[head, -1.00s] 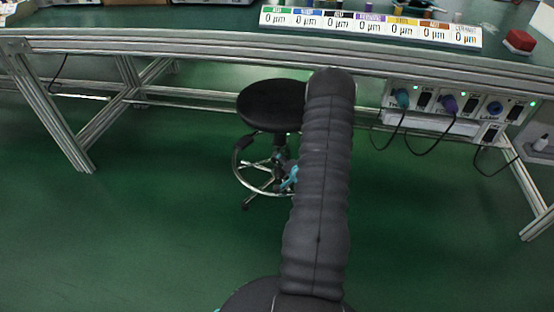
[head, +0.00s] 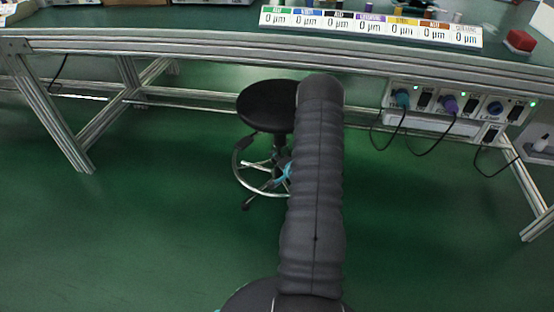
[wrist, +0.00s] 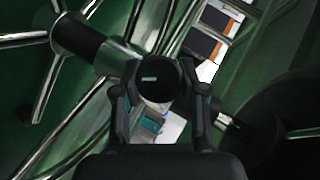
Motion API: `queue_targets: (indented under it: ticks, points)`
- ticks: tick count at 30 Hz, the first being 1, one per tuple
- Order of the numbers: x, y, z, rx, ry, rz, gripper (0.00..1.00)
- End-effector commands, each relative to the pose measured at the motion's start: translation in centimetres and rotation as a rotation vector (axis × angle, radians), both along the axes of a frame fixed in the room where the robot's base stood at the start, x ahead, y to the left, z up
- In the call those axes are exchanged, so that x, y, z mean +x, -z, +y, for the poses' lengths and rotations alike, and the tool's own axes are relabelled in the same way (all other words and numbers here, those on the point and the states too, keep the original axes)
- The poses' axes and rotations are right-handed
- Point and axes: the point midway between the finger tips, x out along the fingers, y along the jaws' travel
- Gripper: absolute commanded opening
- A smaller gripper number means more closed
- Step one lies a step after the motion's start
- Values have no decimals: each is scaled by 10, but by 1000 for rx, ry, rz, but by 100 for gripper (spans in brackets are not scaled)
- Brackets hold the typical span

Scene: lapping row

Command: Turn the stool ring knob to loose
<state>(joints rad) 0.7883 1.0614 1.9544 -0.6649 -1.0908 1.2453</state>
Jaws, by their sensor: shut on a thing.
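The stool (head: 266,104) has a round black seat and a chrome foot ring (head: 243,186), under the front of the bench. The ring knob (wrist: 154,82) is a round black knob with a short pale mark, lying roughly level, in the middle of the wrist view. My gripper (wrist: 160,98) has one finger on each side of the knob and is shut on it. In the head view, my arm covers the knob and most of my gripper; only a teal bit shows beside the ring. Any loose or tight lettering cannot be read.
The bench (head: 200,44) runs across above the stool, with a socket panel (head: 450,104) and hanging cables at right. Chrome bars and a black column (wrist: 75,38) surround the knob closely. The green floor at left is clear.

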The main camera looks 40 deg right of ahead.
Motion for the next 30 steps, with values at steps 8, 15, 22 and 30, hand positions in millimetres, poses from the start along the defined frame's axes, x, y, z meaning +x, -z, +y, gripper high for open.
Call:
queue_targets:
  ticks: [8, 15, 22, 30]
  points:
    - [0, 2, -1, 30, 1, -38, 7]
    - [0, 4, -1, 124, 0, -149, 7]
    - [0, 4, -1, 229, 0, -273, 7]
    - [0, 2, 0, 319, 0, -379, 7]
